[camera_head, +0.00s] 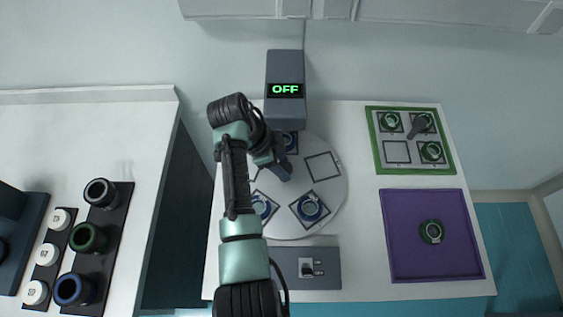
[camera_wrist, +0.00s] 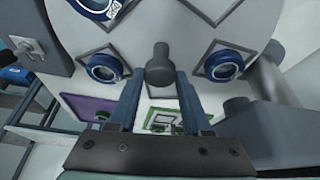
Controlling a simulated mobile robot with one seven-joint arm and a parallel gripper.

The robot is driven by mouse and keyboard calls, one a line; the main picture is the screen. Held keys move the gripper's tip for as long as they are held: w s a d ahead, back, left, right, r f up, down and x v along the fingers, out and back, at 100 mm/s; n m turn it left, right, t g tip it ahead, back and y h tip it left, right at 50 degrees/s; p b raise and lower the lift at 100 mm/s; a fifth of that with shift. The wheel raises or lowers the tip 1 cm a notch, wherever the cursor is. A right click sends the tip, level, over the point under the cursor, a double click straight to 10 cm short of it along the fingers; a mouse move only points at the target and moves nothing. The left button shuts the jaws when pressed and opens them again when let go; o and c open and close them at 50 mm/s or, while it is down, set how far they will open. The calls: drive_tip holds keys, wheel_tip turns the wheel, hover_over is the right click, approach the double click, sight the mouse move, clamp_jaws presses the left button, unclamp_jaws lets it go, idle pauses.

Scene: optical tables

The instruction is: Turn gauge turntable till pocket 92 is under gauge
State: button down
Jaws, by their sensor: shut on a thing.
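The gauge (camera_head: 285,62) is a grey column at the back of the table, with a green "OFF" on its display. The round white turntable (camera_head: 335,192) lies in front of it. It carries square-framed pockets: blue-ringed parts sit in a front pocket (camera_head: 310,208), a front-left one (camera_head: 260,206) and one by the gauge foot; the right-hand pocket (camera_head: 322,167) is empty. I cannot read pocket numbers. My gripper (camera_head: 283,168) is low over the turntable's middle. In the wrist view its fingers (camera_wrist: 160,100) stand either side of a dark knob (camera_wrist: 160,65) and are shut on it.
A grey box with a toggle switch (camera_head: 306,268) sits at the turntable's front. At right are a green-edged tray (camera_head: 372,140) and a purple mat (camera_head: 400,265) bearing a dark green ring (camera_head: 432,231). A left table (camera_head: 130,130) holds rings and white caps, across a gap.

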drive_tip(key=shift+c, duration=1.7)
unclamp_jaws()
drive_tip(key=w+v, duration=0.1)
drive_tip(key=v, duration=1.2)
drive_tip(key=shift+s+p, duration=0.45)
drive_tip(key=shift+d, duration=0.1)
